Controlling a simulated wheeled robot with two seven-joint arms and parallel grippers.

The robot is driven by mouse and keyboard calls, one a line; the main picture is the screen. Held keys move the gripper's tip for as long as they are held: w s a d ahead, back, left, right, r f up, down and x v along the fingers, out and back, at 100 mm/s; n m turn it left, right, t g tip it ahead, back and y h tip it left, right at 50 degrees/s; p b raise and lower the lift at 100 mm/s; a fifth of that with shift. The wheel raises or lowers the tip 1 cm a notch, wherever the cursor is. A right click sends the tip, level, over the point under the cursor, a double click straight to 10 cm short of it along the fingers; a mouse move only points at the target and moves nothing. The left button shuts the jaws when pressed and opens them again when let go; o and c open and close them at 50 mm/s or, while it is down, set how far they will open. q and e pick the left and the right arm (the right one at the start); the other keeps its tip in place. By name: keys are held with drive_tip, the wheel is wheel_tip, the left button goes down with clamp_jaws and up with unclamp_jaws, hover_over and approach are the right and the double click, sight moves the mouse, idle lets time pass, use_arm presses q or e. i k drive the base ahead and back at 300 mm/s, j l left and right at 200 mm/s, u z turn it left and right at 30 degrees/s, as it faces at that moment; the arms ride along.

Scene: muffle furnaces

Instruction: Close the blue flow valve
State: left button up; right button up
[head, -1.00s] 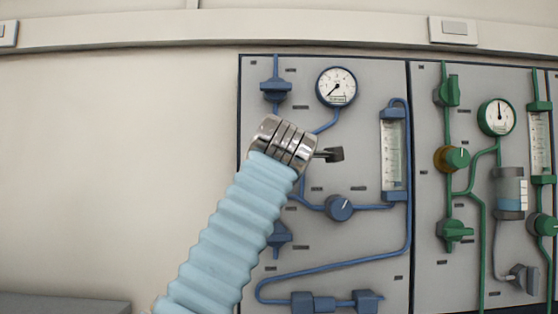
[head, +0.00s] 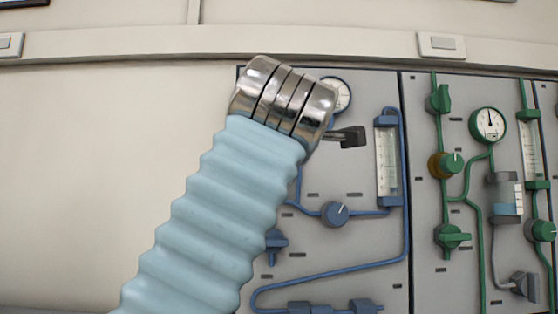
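The blue-piped panel has a round blue knob (head: 335,214) with a pale pointer line at its middle, which looks like the flow valve, though the labels are too small to read. A winged blue valve (head: 275,242) shows below left, partly behind my sleeve. My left arm, in a light blue ribbed sleeve, rises from the bottom left. Its metal wrist covers the panel's upper left. A dark piece of my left gripper (head: 350,137) sticks out right of the wrist, above the round knob and apart from it in the picture. Its finger opening cannot be made out. My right gripper is out of view.
A blue-rimmed gauge (head: 342,93) is partly hidden behind my wrist. A blue flow tube (head: 387,160) stands right of the knob. A panel with green valves and a green gauge (head: 488,125) lies further right. The wall at left is bare.

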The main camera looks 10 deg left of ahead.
sight(337, 214)
drive_tip(key=k+l, duration=0.2)
drive_tip(key=k, duration=0.3)
drive_tip(key=k+l, duration=0.2)
drive_tip(key=k, duration=0.25)
drive_tip(key=k+l, duration=0.2)
drive_tip(key=k, duration=0.3)
